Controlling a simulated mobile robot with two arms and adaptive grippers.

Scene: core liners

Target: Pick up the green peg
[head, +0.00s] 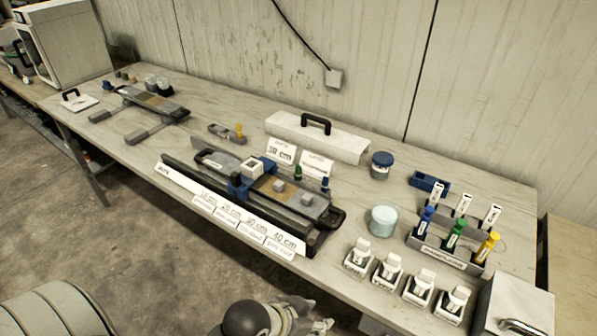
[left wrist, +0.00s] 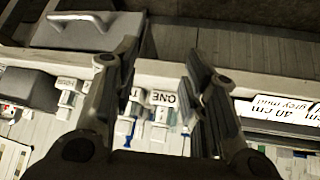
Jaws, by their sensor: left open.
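A small green peg (head: 298,172) stands upright beside white cards, behind the long dark tray on the bench. A larger green marker-like piece (head: 455,233) stands in the grey rack at the right, between a blue one (head: 425,220) and a yellow one (head: 487,246). I cannot tell which green piece the task names. My left gripper (head: 316,315) is at the bottom of the head view, in front of the bench edge, apart from both. In the left wrist view its fingers (left wrist: 155,70) are spread with nothing held. My right gripper is not in view.
The long tray (head: 325,240) with a label strip lies along the front edge. White-capped containers (head: 390,268) stand in a row at front right, near a round pale tub (head: 383,221) and a blue-lidded jar (head: 381,165). A white handled cover (head: 316,138) lies behind.

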